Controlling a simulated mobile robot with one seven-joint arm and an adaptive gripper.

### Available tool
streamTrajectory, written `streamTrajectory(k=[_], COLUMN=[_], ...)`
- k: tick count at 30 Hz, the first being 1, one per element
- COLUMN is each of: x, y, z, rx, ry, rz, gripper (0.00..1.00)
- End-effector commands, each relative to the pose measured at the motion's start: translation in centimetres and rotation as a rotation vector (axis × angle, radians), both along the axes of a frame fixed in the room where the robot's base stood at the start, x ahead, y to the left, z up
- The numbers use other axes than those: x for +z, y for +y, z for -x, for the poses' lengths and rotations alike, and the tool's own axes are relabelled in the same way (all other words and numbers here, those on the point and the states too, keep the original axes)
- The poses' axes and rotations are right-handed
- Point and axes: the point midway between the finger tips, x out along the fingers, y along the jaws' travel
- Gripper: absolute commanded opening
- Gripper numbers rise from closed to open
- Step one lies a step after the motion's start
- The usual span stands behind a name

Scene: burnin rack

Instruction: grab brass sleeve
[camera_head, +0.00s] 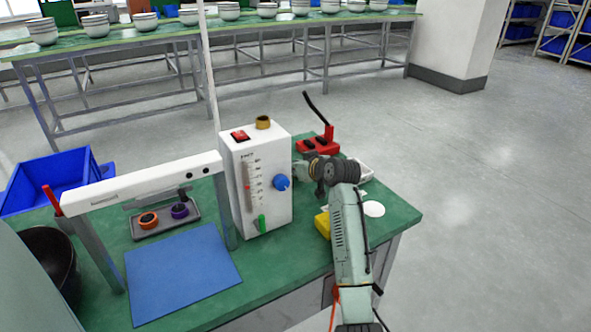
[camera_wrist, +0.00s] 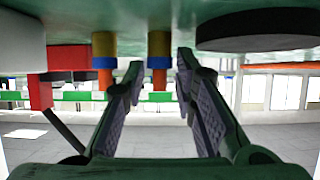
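A short brass-coloured ring (camera_head: 263,122), which looks like the brass sleeve, sits on top of the white control box (camera_head: 258,185) in the head view. My gripper (camera_head: 303,170) is to the right of that box, lower than the ring and apart from it. In the wrist view my gripper (camera_wrist: 158,85) is open, with nothing between its fingers. Two banded posts (camera_wrist: 104,45) in yellow, blue and orange show beyond the fingers; I cannot tell whether either is brass. Part of the workbench beside my gripper is hidden by my arm.
A red clamp-like device (camera_head: 320,145) with a black lever stands behind my gripper; its red part also shows in the wrist view (camera_wrist: 68,58). A yellow block (camera_head: 322,223) and a white disc (camera_head: 374,209) lie nearby. A blue mat (camera_head: 180,275) and a grey tray (camera_head: 165,222) with rings are left.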

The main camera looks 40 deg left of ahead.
Motion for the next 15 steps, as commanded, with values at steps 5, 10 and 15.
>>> streamTrajectory(k=[5,10,15], x=[0.00,0.01,0.00], y=[-0.04,-0.06,-0.06], z=[-0.01,-0.01,-0.02], rx=[0.000,-0.001,-0.001], ry=[0.000,-0.001,0.000], rz=[0.000,-0.001,0.000], gripper=[0.22,0.10,0.00])
